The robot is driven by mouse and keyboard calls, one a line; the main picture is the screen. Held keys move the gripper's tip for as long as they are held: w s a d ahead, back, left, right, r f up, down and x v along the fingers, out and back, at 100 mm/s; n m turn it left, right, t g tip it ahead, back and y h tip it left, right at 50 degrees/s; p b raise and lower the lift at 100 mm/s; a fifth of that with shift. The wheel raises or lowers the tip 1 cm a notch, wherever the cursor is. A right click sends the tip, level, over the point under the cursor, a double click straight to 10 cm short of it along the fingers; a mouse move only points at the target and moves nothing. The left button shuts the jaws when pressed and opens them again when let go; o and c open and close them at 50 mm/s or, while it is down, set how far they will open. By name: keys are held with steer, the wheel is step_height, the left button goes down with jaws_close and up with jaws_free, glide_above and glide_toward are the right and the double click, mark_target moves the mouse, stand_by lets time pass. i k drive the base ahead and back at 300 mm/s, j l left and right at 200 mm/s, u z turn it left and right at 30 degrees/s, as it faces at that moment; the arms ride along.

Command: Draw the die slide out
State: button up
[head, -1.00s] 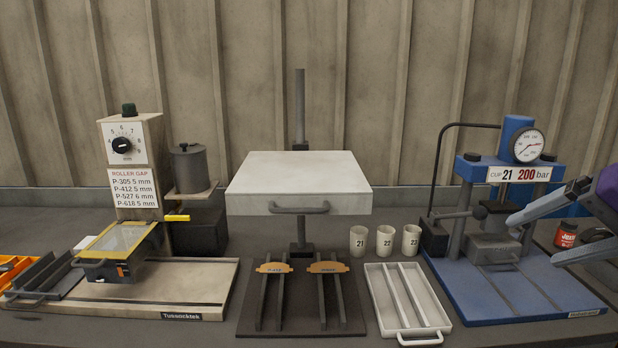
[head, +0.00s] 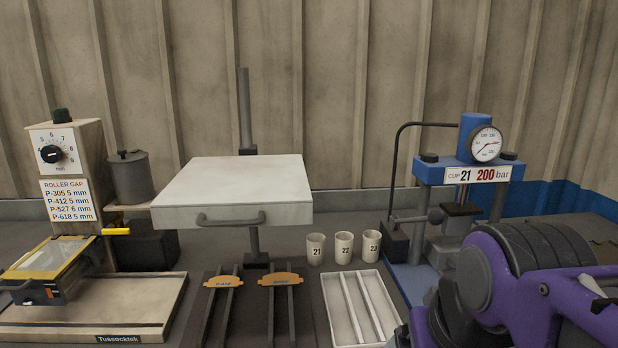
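The blue press (head: 468,174) stands at the right of the bench, with a round gauge on top and a sign reading CUP 21 200 bar. A grey block, which looks like the die slide (head: 447,246), sits low between the press posts, under the dark ram (head: 461,217). Its front and any handle are hidden behind my purple arm, which fills the lower right. My gripper does not show, so I cannot tell whether it touches the slide.
Cups 21 (head: 316,249), 22 (head: 344,248) and 23 (head: 371,246) stand left of the press. A white tray (head: 330,304) lies in front of them. A white slab with a handle (head: 238,192) is raised on a post. The roller machine (head: 77,170) stands at far left.

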mark_target(442, 256)
steer(key=z, duration=0.8)
steer(key=i+l+u, duration=0.2)
steer(key=l, duration=0.2)
steer(key=i+l+u, duration=0.2)
steer(key=l, duration=0.2)
